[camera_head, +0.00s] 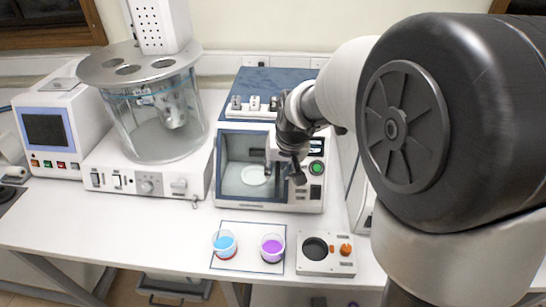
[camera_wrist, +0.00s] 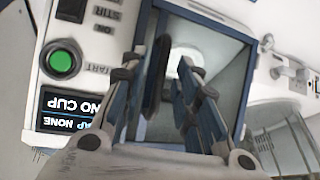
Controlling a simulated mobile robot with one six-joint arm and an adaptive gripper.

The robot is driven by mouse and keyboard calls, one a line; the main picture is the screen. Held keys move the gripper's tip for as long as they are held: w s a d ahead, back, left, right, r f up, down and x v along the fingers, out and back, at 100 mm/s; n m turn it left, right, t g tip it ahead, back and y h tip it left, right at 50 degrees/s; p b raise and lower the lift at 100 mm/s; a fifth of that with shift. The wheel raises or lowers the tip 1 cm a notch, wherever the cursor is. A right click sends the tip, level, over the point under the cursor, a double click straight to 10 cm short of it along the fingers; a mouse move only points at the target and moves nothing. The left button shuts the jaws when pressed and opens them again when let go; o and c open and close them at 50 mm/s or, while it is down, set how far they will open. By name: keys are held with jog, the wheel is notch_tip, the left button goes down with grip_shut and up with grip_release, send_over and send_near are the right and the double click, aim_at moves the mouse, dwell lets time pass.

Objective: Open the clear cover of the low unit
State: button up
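The low unit (camera_head: 228,203) is a white box with a blue top at the middle of the bench. Its clear cover (camera_head: 238,162) looks closed over the front chamber, where a round white plate (camera_head: 255,175) shows. My gripper (camera_head: 284,172) is in front of the cover's right part, fingers pointing at it. In the wrist view my gripper (camera_wrist: 168,72) has its two fingers apart, with the chamber behind them and the white plate (camera_wrist: 184,60) beyond. I see nothing held.
Right of the cover, the panel has a green button (camera_wrist: 62,60) and a display (camera_wrist: 66,108) reading "NO CUP". A blue cup (camera_head: 224,243), a purple cup (camera_head: 272,247) and a small control box (camera_head: 327,266) stand in front. A glass-vessel apparatus (camera_head: 148,180) stands left.

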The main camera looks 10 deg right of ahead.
grip_shut()
dwell(0.3)
dwell(0.5)
